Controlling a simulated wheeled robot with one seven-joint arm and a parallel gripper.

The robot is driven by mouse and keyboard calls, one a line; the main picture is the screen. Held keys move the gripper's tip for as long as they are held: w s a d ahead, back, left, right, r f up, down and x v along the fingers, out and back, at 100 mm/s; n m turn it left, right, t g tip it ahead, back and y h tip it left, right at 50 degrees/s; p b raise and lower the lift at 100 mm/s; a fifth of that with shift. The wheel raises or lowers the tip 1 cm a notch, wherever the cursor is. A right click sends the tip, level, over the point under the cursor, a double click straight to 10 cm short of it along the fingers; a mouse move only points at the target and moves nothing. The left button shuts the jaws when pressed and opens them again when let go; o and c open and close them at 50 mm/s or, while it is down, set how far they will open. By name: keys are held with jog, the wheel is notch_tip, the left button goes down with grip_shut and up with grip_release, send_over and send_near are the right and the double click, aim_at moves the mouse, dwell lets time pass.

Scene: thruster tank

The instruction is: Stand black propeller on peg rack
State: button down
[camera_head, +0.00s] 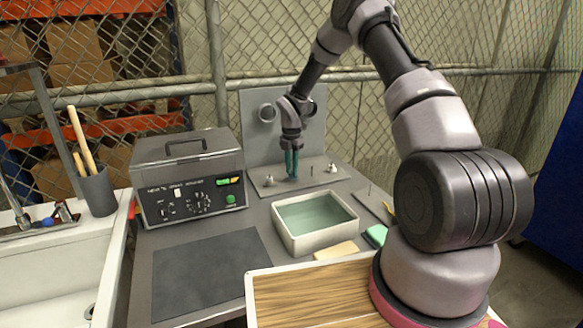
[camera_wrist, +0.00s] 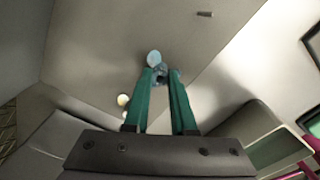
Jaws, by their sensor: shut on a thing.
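My gripper (camera_head: 292,172) has teal fingers and points down over a grey plate with upright pegs (camera_head: 262,190), which looks like the peg rack. In the wrist view the fingertips (camera_wrist: 161,76) are shut on a small blue-grey thing (camera_wrist: 160,78), mostly hidden between them. I cannot tell whether it is the black propeller or whether it touches the plate. A pale blue round piece (camera_wrist: 154,58) shows just beyond the fingertips. Small pale pieces stand on the plate left (camera_head: 268,181) and right (camera_head: 332,168) of my gripper. No clearly black propeller shows.
A grey upright panel (camera_head: 345,125) stands behind the plate. A water-filled tank (camera_head: 290,245) is in front of it. A grey control unit (camera_head: 187,175) stands at left, with a dark mat (camera_head: 208,273) before it. A smaller plate (camera_head: 372,202) lies right of the tank.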

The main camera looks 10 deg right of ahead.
jog(key=shift+f, duration=0.4)
jog(key=c, duration=0.7)
grip_release()
jog(key=shift+o, duration=0.2)
jog(key=shift+r, duration=4.05)
